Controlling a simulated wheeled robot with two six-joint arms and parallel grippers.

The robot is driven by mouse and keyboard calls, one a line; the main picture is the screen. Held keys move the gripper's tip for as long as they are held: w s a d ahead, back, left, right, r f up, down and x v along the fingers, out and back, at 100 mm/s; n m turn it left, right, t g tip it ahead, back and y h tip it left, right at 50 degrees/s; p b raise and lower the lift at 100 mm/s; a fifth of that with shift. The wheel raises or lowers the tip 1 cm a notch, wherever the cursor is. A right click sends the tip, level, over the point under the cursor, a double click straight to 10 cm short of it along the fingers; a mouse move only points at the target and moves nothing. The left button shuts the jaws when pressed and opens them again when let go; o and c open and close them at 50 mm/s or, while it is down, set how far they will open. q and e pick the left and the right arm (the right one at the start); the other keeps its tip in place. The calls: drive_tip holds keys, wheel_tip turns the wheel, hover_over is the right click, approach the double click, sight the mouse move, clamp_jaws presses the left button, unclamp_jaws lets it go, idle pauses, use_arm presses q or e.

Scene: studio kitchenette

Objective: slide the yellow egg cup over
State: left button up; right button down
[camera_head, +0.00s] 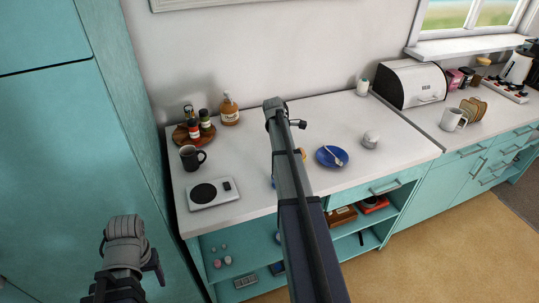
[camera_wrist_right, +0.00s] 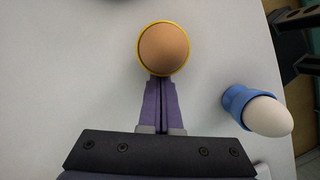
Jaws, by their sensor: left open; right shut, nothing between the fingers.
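The yellow egg cup (camera_wrist_right: 140,55) stands on the white counter in the right wrist view, seen from above as a yellow rim around a brown egg (camera_wrist_right: 164,48). My right gripper (camera_wrist_right: 162,82) is shut and empty; its fingertips are right at the near side of the cup, and I cannot tell whether they touch. In the head view my right arm hides most of the cup; a small orange-yellow bit (camera_head: 302,152) shows beside the arm. My left gripper (camera_head: 128,277) is open, low at the left in front of the cabinets, away from the counter top.
A blue egg cup (camera_wrist_right: 236,101) with a white egg (camera_wrist_right: 267,117) is right of my right gripper. A blue plate (camera_head: 325,161) lies right of my arm, with a round pot (camera_head: 370,140) beyond. A scale (camera_head: 200,196) and black mug (camera_head: 190,158) stand left.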

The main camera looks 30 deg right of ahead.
drive_tip(key=s+d, duration=0.2)
drive_tip(key=shift+s+d, duration=0.25)
drive_tip(key=shift+s, duration=0.05)
drive_tip(key=shift+w+a, duration=0.35)
drive_tip(key=w+a, duration=0.2)
drive_tip(key=shift+w+a, duration=0.2)
drive_tip(key=shift+w, duration=0.1)
drive_tip(key=p+v, duration=0.9)
drive_tip(key=v, duration=0.1)
drive_tip(key=shift+s+d+p, duration=0.2)
drive_tip(key=shift+p, duration=0.1)
